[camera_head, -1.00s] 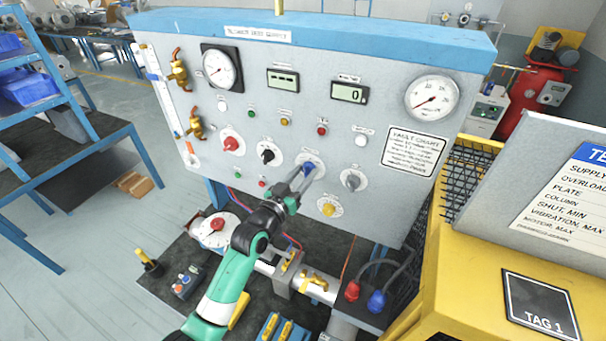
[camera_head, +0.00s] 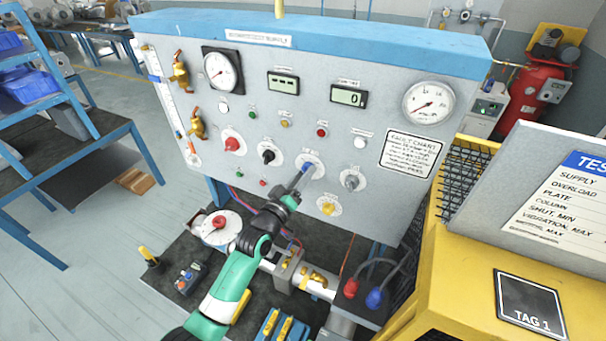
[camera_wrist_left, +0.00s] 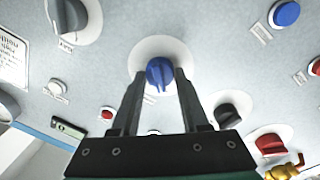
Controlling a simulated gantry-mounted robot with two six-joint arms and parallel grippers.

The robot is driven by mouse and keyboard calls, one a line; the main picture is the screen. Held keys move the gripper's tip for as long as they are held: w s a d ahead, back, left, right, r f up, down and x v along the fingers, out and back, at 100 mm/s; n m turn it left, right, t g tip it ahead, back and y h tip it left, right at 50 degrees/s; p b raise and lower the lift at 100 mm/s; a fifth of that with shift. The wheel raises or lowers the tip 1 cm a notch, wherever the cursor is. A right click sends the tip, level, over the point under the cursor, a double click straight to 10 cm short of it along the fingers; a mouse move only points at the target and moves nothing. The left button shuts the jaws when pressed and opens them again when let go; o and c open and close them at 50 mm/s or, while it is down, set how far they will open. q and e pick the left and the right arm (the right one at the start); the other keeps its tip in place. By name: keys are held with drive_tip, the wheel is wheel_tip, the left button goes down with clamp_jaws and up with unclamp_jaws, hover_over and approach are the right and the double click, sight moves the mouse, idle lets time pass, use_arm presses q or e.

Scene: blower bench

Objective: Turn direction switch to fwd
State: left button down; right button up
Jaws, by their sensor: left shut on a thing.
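The blue knob of a rotary switch (camera_wrist_left: 160,74) sits on a round white dial plate on the grey panel. It shows small in the head view (camera_head: 309,168), partly covered by the fingers. My left gripper (camera_wrist_left: 160,78) is shut on the blue knob, with one finger on each side of it. In the head view my left gripper (camera_head: 304,175) reaches up to the panel from below. The label by the knob is too small to read. My right gripper is in neither view.
A black knob (camera_head: 268,156) and a grey knob (camera_head: 351,181) flank the blue one. A yellow knob (camera_head: 327,208) is just below. Gauges, displays and small buttons cover the panel (camera_head: 385,200). A yellow cabinet (camera_head: 455,290) stands at the right.

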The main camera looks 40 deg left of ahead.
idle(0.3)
use_arm(q)
drive_tip(key=shift+c, duration=2)
unclamp_jaws()
drive_tip(key=shift+s, duration=0.1)
drive_tip(key=v, duration=1.1)
drive_tip(key=shift+s+p, duration=0.2)
drive_tip(key=shift+p, duration=0.15)
drive_tip(key=shift+d, duration=0.15)
